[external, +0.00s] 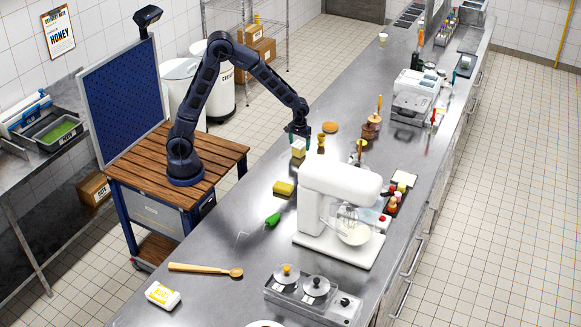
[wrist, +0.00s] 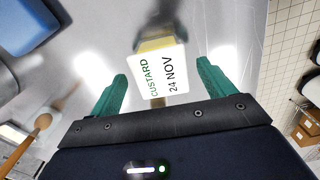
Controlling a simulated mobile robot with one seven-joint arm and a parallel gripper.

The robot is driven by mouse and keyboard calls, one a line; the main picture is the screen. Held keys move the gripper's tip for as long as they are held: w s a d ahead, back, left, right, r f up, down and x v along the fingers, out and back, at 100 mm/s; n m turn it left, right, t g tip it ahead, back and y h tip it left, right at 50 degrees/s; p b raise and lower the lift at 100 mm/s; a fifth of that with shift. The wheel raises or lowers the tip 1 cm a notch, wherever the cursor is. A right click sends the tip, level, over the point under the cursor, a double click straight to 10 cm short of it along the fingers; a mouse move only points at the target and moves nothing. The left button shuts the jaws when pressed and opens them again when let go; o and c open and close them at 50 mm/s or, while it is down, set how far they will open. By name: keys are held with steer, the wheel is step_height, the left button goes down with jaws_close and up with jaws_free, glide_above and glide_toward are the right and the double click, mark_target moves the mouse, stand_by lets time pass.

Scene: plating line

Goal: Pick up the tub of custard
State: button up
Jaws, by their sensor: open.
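The tub of custard (wrist: 163,77) has a white lid reading "CUSTARD 24 NOV" and a yellowish side. In the wrist view it lies between the two green fingers of my gripper (wrist: 160,90), with a gap on each side. In the external view the tub (external: 298,148) stands on the steel counter, directly below my gripper (external: 300,140), and the fingers partly hide it. My gripper is open and points down over the tub. I cannot tell how far the fingertips reach down beside it.
A wooden pepper mill (external: 321,143) stands close to the right of the tub. A round wooden board (external: 330,127) lies behind. A yellow sponge (external: 284,188) and a white stand mixer (external: 335,205) are nearer the front. The counter left of the tub is clear.

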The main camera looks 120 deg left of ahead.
mark_target(299, 145)
steer(key=shift+f, duration=2.35)
steer(key=shift+c, duration=0.4)
steer(key=c, duration=1.1)
